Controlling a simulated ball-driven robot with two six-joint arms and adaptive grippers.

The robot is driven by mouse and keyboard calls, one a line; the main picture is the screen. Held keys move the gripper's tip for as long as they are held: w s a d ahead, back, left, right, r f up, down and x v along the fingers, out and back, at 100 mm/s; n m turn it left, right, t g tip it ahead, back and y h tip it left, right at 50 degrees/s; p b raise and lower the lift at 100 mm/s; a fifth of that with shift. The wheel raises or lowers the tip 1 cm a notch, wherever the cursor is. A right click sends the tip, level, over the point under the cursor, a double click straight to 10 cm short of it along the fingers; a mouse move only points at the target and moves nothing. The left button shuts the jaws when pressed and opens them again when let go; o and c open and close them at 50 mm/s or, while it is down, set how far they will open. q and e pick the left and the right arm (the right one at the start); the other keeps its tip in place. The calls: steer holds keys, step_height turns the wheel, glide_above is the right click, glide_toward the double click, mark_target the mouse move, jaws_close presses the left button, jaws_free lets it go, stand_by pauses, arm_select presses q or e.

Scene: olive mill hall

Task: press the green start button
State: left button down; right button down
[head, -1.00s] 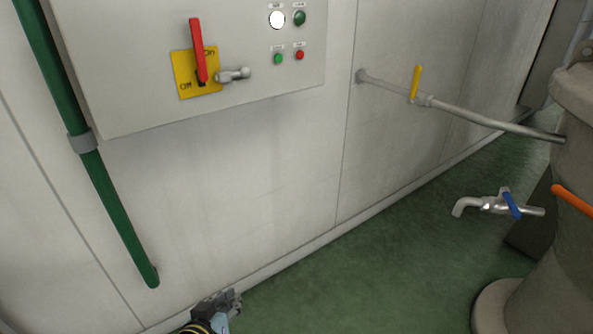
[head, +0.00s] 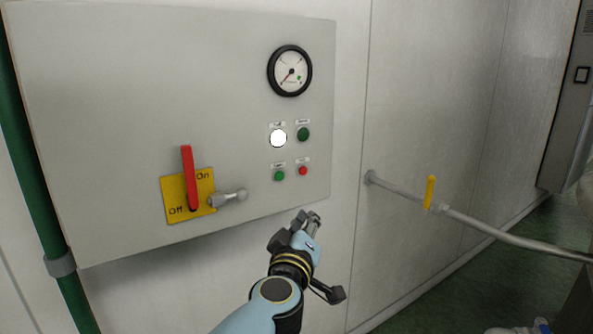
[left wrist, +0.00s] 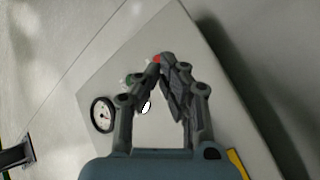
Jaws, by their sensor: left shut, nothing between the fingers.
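A small green button (head: 279,176) sits low on the grey control panel (head: 110,100), left of a small red button (head: 303,171). A larger green round (head: 303,134) sits above them, right of a bright white lamp (head: 278,138). The labels are too small to read. My left gripper (head: 313,217) is shut and empty, below and a little right of the two small buttons, apart from them in the picture. In the left wrist view its fingertips (left wrist: 162,62) overlap the panel near the red button (left wrist: 156,59); the small green button seems hidden behind the fingers. My right gripper is not in view.
A red lever on a yellow On/Off plate (head: 173,200) and a metal handle (head: 229,197) stick out at the panel's lower middle. A gauge (head: 289,71) is at its upper right. A pipe (head: 490,232) with a yellow valve lever (head: 430,192) runs to the right.

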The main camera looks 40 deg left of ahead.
mark_target(280, 176)
arm_select(q)
steer(key=shift+t, duration=0.3)
steer(key=r, duration=0.1)
steer(key=w+r, duration=0.1)
steer(key=r, duration=0.2)
steer(key=shift+w+d+p, duration=0.25)
steer(key=shift+p, duration=0.1)
steer(key=shift+f, duration=0.15)
steer(key=shift+a, duration=0.1)
steer(key=shift+w+a, duration=0.55)
steer(key=shift+a, duration=0.8)
steer(key=shift+w+a, duration=0.6)
steer(key=shift+a, duration=0.7)
steer(key=shift+w+a, duration=0.55)
steer(key=shift+a, duration=0.8)
steer(key=shift+a, duration=0.1)
